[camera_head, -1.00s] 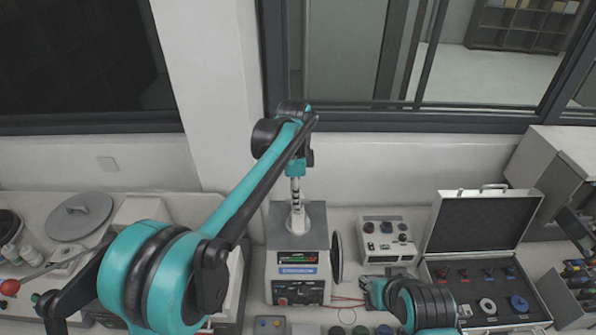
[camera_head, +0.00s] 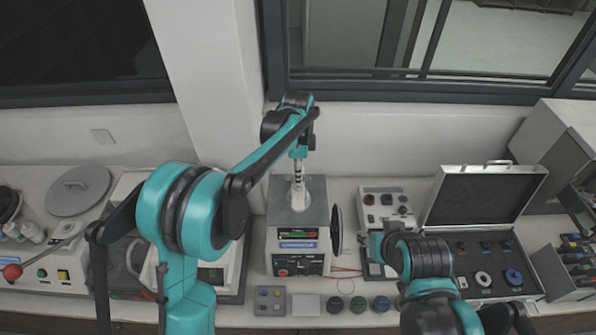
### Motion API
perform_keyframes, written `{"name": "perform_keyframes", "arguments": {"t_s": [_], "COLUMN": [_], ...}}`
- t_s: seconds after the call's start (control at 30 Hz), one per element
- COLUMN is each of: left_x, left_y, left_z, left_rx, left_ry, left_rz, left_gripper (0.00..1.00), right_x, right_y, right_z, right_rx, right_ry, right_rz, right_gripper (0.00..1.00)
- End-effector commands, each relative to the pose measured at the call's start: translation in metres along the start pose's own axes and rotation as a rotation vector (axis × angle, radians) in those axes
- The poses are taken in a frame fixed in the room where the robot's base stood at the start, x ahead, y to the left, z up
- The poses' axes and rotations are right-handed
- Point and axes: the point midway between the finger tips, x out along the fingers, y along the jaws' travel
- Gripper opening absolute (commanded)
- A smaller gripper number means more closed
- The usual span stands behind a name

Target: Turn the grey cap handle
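The grey mounting press (camera_head: 283,228) stands on the bench in the middle, with a lit panel, red and black knobs on its front and a dark round wheel on its right side. My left gripper (camera_head: 298,184) points down onto the top of the press. The grey cap handle is not clearly made out; the gripper covers the spot on top of the press. Whether the fingers are open or shut on it is too small to tell. My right arm reaches in at the lower right, right of the press; its fingers do not show clearly.
A control box (camera_head: 387,205) stands right of the press. An open case (camera_head: 480,207) with knobs and rings is farther right. A grey button box (camera_head: 270,300) and several small coloured caps (camera_head: 358,304) lie along the front. A round grey lid (camera_head: 77,190) is at left.

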Motion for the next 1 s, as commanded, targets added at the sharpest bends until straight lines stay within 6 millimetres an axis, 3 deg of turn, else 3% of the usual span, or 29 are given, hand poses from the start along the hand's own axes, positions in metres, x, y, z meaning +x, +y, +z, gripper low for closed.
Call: {"name": "perform_keyframes", "arguments": {"t_s": [0.17, 0.3, 0.67, 1.0], "left_x": [0.000, 0.000, 0.001, 0.002], "left_y": [0.000, 0.000, 0.000, 0.000], "left_z": [0.000, 0.000, 0.000, 0.000], "left_rx": [0.000, 0.000, -0.017, -0.192], "left_ry": [0.000, 0.000, 0.000, 0.000], "left_rz": [0.000, 0.000, 0.000, -0.001], "left_gripper": [0.31, 0.00, 0.00, 0.00], "right_x": [0.000, 0.000, 0.002, 0.014], "right_y": [0.000, 0.000, 0.000, 0.000], "right_z": [0.000, 0.000, 0.001, 0.010], "right_rx": [0.000, 0.000, 0.000, 0.000], "right_ry": [0.000, 0.000, 0.000, 0.000], "right_rz": [0.000, 0.000, 0.000, 0.000], "right_gripper": [0.40, 0.40, 0.40, 0.40]}}
